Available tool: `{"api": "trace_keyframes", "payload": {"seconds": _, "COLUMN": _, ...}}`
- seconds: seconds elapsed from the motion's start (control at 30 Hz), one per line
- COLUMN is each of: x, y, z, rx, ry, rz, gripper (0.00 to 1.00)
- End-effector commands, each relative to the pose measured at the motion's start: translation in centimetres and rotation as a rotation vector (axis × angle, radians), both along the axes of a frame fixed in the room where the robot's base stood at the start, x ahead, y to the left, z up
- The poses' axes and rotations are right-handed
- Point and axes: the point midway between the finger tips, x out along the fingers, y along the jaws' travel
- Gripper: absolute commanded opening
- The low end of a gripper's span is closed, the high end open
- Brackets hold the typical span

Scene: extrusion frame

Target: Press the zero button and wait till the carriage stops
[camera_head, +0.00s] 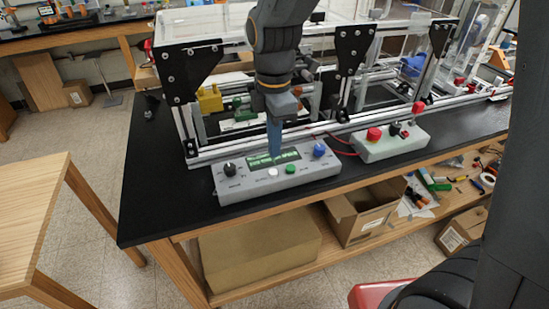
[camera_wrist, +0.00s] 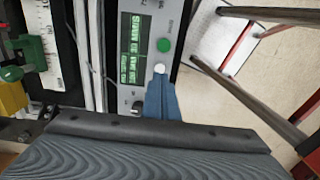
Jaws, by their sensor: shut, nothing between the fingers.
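A grey control box (camera_head: 232,186) stands at the front edge of the black bench. It has a lit green display (camera_head: 258,163), a white button (camera_head: 273,171), a green button (camera_head: 290,169), a black knob (camera_head: 230,168) and a blue knob (camera_head: 319,150). I cannot read which button is marked zero. My gripper (camera_head: 274,156), with blue fingers, is shut and empty, pointing down over the box. In the wrist view the fingertips (camera_wrist: 160,80) are right beside the white button (camera_wrist: 159,68); I cannot tell if they touch. I cannot clearly make out the carriage inside the frame.
The extrusion frame (camera_head: 225,150) with clear panels stands behind the box, holding a yellow block (camera_head: 209,99) and a green part (camera_head: 243,108). A second box (camera_head: 385,147) with a red button (camera_head: 374,134) stands to the right. An open carton (camera_head: 365,212) is on the lower shelf.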

Motion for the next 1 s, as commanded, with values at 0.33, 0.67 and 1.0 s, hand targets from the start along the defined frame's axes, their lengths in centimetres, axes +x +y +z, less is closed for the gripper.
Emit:
{"api": "trace_keyframes", "payload": {"seconds": 0.33, "x": -0.1, "y": 0.0, "z": -4.7, "rx": -0.001, "ry": 0.002, "rz": 0.000, "gripper": 0.00}}
{"api": "trace_keyframes", "payload": {"seconds": 0.67, "x": 0.0, "y": 0.0, "z": -5.7, "rx": 0.000, "ry": 0.000, "rz": 0.000, "gripper": 0.00}}
{"api": "trace_keyframes", "payload": {"seconds": 1.0, "x": 0.0, "y": 0.0, "z": -7.0, "rx": -0.001, "ry": 0.002, "rz": 0.000, "gripper": 0.00}}
